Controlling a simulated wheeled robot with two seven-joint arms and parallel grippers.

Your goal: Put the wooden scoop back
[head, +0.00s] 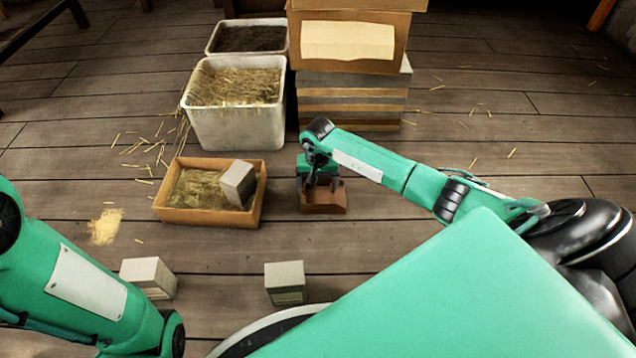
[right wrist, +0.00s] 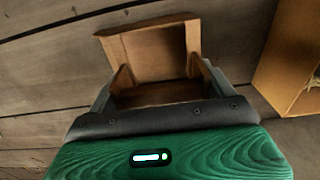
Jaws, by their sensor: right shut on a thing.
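The wooden scoop (head: 324,201) is a small brown box-like piece, low over or on the plank floor just right of the shallow straw box. In the right wrist view the scoop (right wrist: 150,48) shows its open, hollow side between the two fingers. My right gripper (head: 318,182) is shut on the scoop from above. In the right wrist view the gripper (right wrist: 158,88) has a finger at each side of the scoop. Whether the scoop touches the floor cannot be told. My left arm shows at the left, but its gripper is out of view.
A shallow wooden box (head: 208,217) holds straw and a tilted grey block (head: 238,184). Behind it stand a white straw bin (head: 238,128), a dark-filled bin (head: 212,48) and a stacked wooden press (head: 352,98). Two pale blocks (head: 148,275) (head: 285,282) stand in front.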

